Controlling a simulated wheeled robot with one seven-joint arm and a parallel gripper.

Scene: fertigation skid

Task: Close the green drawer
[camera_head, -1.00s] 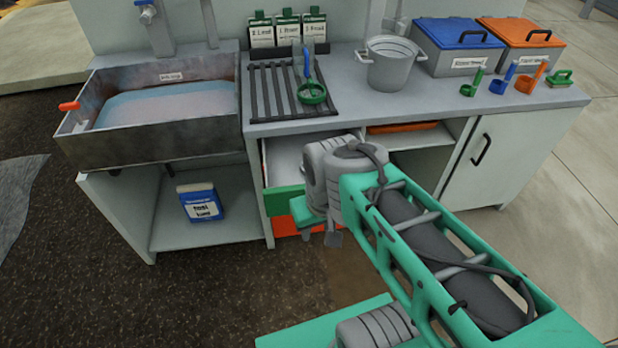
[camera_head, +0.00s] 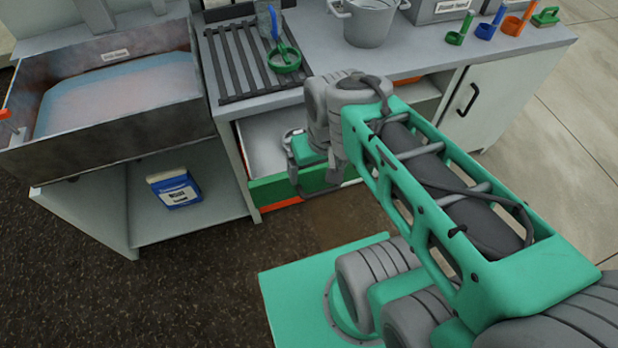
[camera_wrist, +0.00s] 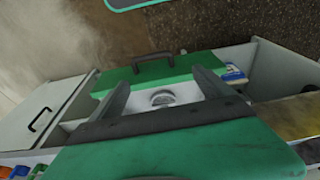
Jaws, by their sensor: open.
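The green drawer (camera_head: 268,188) stands pulled out under the counter, its pale inside visible from above. In the wrist view its green front (camera_wrist: 192,66) carries a dark bar handle (camera_wrist: 154,62). My gripper (camera_head: 314,180) is over the drawer, close to the front panel and partly covering it. In the wrist view the two fingers of my gripper (camera_wrist: 164,92) are spread, with the drawer's inside and a small round grey item (camera_wrist: 162,98) showing between them. Nothing is held. Whether a finger touches the drawer, I cannot tell.
An orange drawer front (camera_head: 281,204) shows below the green one. To the left are a sink (camera_head: 110,125) and an open shelf with a blue-and-white box (camera_head: 174,188). A closed cabinet door (camera_head: 490,95) is at right. The counter holds a pot (camera_head: 368,22) and a green strainer (camera_head: 284,58).

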